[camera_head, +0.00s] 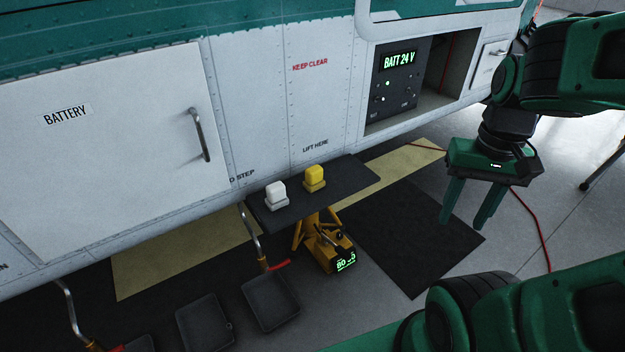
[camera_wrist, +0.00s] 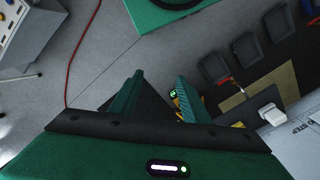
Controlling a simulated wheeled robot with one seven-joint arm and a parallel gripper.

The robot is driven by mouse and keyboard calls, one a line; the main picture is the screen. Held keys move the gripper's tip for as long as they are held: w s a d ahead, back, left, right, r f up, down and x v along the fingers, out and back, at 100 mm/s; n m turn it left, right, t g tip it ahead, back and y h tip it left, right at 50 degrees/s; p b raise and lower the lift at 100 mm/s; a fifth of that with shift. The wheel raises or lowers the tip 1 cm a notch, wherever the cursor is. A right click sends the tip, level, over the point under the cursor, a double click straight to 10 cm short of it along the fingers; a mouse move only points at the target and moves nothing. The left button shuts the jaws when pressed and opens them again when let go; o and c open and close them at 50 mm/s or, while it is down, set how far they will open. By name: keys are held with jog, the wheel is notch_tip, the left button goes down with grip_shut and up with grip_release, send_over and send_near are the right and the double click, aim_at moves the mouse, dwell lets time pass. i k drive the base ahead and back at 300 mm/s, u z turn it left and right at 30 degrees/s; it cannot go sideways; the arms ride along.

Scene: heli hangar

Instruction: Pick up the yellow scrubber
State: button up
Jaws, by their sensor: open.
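The yellow scrubber (camera_head: 315,177) stands on a dark narrow shelf (camera_head: 352,180) beside the white aircraft side. A similar white scrubber (camera_head: 275,194) stands to its left on the same shelf. My gripper (camera_head: 463,222) hangs open and empty to the right of the shelf, fingers pointing down, well apart from the yellow scrubber. In the wrist view my two open fingers (camera_wrist: 160,80) show with nothing between them in their grip. A white block (camera_wrist: 271,115) shows at the right there.
A yellow jack (camera_head: 325,243) with a green display stands under the shelf. Dark trays (camera_head: 270,302) lie at the lower left. The aircraft panel has a handle (camera_head: 200,135) and an open battery bay (camera_head: 446,68). A dark mat (camera_head: 415,240) and a red cable (camera_head: 535,222) lie on the floor.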

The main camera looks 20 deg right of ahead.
aim_at(314, 174)
jog(key=k, duration=1.3)
jog(key=z, duration=0.15)
jog(key=i, duration=1)
jog(key=u, duration=0.55)
jog(key=i, duration=0.8)
jog(key=u, duration=0.55)
